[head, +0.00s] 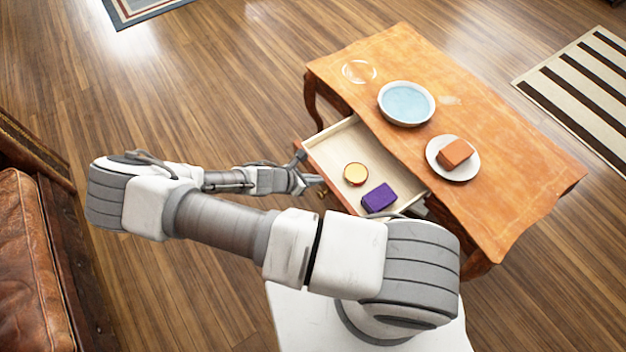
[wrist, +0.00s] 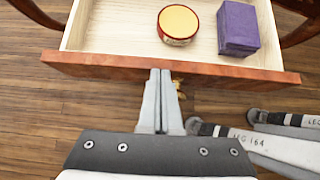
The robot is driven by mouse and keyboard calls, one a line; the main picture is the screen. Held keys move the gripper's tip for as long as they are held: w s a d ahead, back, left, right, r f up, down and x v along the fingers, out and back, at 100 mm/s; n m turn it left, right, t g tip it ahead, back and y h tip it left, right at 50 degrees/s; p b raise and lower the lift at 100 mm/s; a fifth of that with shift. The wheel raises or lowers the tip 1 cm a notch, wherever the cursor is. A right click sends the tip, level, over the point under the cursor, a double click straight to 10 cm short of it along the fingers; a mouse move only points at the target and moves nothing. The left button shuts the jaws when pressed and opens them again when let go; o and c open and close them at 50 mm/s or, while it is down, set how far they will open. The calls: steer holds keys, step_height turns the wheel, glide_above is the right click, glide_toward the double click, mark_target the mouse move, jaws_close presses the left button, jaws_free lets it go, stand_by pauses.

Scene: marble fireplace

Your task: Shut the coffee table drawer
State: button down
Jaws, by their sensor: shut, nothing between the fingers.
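The wooden coffee table (head: 500,165) stands right of centre in the head view. Its drawer (head: 325,150) is pulled out on the near left side and also shows in the wrist view (wrist: 115,30). A round red tin with a yellow lid (head: 356,174) and a purple box (head: 379,198) lie inside it. My gripper (wrist: 160,75) is shut and empty, its fingertips at the middle of the drawer's wooden front panel (wrist: 90,66). I cannot tell whether they touch it. A brass knob (wrist: 179,88) sits just right of the fingers, partly hidden.
On the tabletop are a bowl with a pale blue inside (head: 406,103) and a white plate (head: 452,170) with an orange-brown block (head: 455,153). A brown leather sofa (head: 30,265) stands at the left. Wooden floor (head: 200,90) is clear behind my arm.

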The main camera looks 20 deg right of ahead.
glide_above(361, 163)
steer(key=shift+d+p, duration=0.15)
steer(key=shift+p, duration=0.25)
stand_by(0.4)
